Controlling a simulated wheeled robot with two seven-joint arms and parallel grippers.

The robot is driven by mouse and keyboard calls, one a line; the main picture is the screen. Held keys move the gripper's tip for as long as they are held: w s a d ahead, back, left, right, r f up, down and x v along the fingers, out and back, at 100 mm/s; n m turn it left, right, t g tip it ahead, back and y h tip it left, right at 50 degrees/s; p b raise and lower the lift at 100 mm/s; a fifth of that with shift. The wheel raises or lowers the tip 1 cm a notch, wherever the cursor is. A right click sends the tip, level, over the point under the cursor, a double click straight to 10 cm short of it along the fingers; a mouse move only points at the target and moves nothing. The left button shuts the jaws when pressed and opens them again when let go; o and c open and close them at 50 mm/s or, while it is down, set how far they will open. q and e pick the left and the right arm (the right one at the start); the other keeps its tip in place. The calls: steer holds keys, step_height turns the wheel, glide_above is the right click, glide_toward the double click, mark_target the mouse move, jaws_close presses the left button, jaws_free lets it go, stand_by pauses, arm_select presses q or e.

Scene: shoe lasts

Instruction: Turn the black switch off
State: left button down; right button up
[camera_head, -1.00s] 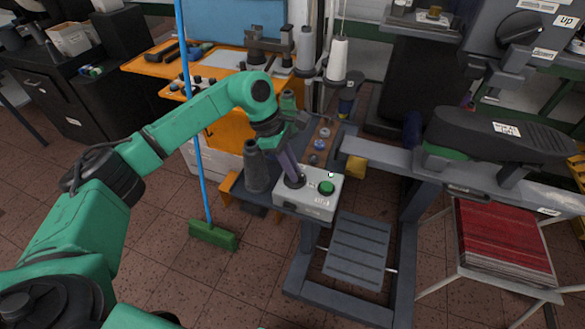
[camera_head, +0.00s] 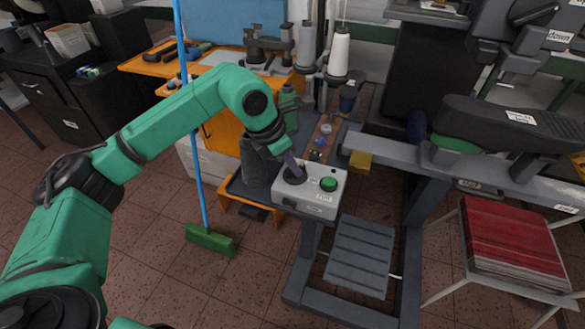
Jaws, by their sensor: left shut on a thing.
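The black switch (camera_head: 295,177) is a round dark knob on top of a light grey control box (camera_head: 318,203). A green button (camera_head: 328,184) sits on the same box, to the right of the switch. My left gripper (camera_head: 294,172) points down at the black switch and is shut on it; its fingers cover part of the knob. The knob's exact setting is hard to make out. My right gripper is not in view.
A white thread spool (camera_head: 339,50) stands behind. A yellow block (camera_head: 360,161) and a machine arm with a black shoe last (camera_head: 500,122) are at the right. A blue-handled green broom (camera_head: 210,239) stands left.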

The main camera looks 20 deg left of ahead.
arm_select(q)
steer(key=n+b, duration=0.1)
steer(key=n, duration=0.1)
steer(key=n+t+y+b, duration=0.1)
steer(key=n, duration=0.1)
steer(key=shift+d+r+n, duration=0.1)
steer(key=shift+d+n, duration=0.05)
steer(key=shift+n, duration=0.15)
steer(key=shift+r+n+t+y+b, duration=0.15)
steer(key=shift+n+y+b, duration=0.3)
steer(key=shift+n, duration=0.5)
steer(key=shift+n+t+y+b, duration=0.15)
steer(key=shift+n+y+b, duration=0.25)
steer(key=shift+n, duration=0.55)
steer(key=c, duration=1)
jaws_free()
steer(key=shift+o, duration=0.5)
steer(key=v, duration=1.4)
steer(key=shift+s+d+r, duration=0.15)
steer(key=shift+d+r, duration=0.05)
